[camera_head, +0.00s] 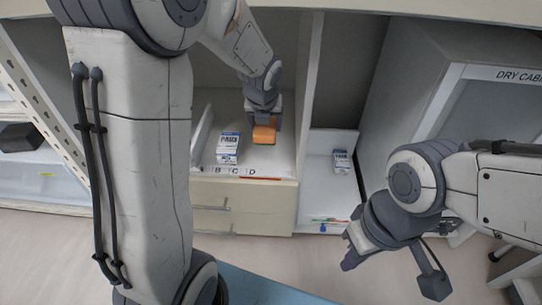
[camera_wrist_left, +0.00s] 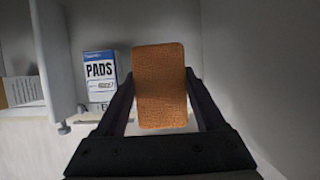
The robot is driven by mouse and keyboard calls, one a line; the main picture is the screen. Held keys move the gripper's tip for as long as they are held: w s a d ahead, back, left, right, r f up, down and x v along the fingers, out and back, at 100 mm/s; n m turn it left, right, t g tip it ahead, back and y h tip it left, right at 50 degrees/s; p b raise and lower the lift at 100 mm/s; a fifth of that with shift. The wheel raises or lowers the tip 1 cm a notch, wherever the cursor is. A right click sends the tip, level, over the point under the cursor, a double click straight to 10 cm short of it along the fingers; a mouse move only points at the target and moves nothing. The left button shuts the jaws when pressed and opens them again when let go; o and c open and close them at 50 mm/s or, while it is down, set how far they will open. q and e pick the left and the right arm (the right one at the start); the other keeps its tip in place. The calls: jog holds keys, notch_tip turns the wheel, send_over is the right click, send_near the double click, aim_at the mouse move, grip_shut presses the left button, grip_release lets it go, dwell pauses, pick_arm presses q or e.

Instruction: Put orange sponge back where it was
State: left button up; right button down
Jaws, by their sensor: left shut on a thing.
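The orange sponge (camera_head: 264,135) is in my left gripper (camera_head: 264,122), over the shelf compartment with the letter labels. In the left wrist view the sponge (camera_wrist_left: 160,86) stands upright between the two dark fingers of the left gripper (camera_wrist_left: 162,100), which are shut on it. A greenish layer shows along its lower edge in the head view. Whether the sponge touches the shelf cannot be told. My right gripper (camera_head: 352,252) is at the lower right, away from the shelf; its fingers are too small and angled to judge.
A white and blue PADS box (camera_head: 228,147) stands left of the sponge, also seen in the left wrist view (camera_wrist_left: 101,78). The labelled shelf edge (camera_head: 222,170) shows B, C and D. Another small box (camera_head: 341,161) stands in the right compartment, beyond a divider. A dry cabinet (camera_head: 440,110) is at right.

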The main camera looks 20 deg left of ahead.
pick_arm(q)
jog(key=b, duration=0.4)
send_over(269, 155)
jog(key=s, duration=0.2)
jog(key=f, duration=0.6)
jog(key=shift+w+d, duration=0.2)
notch_tip(269, 155, down, 3)
jog(key=b, duration=0.3)
jog(key=shift+f, duration=0.2)
jog(key=shift+r, duration=0.1)
jog(key=shift+s, duration=0.1)
jog(key=shift+f, duration=0.35)
jog(key=o, duration=1.3)
